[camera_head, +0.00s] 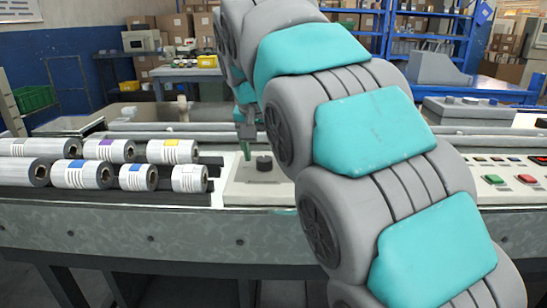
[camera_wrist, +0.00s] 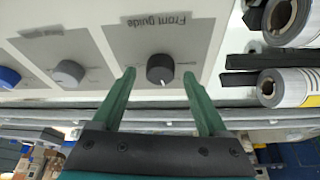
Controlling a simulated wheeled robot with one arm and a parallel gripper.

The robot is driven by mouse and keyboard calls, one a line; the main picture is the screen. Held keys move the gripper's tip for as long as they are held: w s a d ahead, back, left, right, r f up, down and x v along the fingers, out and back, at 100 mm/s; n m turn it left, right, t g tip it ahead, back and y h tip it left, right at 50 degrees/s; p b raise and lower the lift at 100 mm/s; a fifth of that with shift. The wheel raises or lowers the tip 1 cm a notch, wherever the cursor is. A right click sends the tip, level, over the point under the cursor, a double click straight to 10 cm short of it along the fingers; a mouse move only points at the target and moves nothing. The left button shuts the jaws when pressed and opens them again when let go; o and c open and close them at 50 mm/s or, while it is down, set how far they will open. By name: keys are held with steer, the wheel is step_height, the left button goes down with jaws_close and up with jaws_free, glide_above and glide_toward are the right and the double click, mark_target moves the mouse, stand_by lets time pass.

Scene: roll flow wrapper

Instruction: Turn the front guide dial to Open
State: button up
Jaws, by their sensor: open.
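The front guide dial (camera_wrist: 160,69) is a black round knob with a white pointer mark, on a grey panel labelled "Front guide" that appears upside down in the wrist view. Its pointer faces toward the bottom of that view. In the head view the dial (camera_head: 264,163) stands on a light plate at the middle of the machine. My gripper (camera_wrist: 158,72) is open, with its two green fingers on either side of the dial and gaps between them and it. In the head view my gripper (camera_head: 246,152) is small and partly hidden by my arm.
A grey dial (camera_wrist: 69,73) and a blue knob (camera_wrist: 9,78) sit beside it. Printed rolls (camera_head: 125,152) lie left of the dial plate; rolls (camera_wrist: 285,87) also show at the wrist view's right. Green and red buttons (camera_head: 527,179) are at the right.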

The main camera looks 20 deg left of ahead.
steer(key=shift+w+f, duration=0.15)
steer(key=shift+f, duration=0.2)
steer(key=shift+c, duration=0.2)
jaws_close()
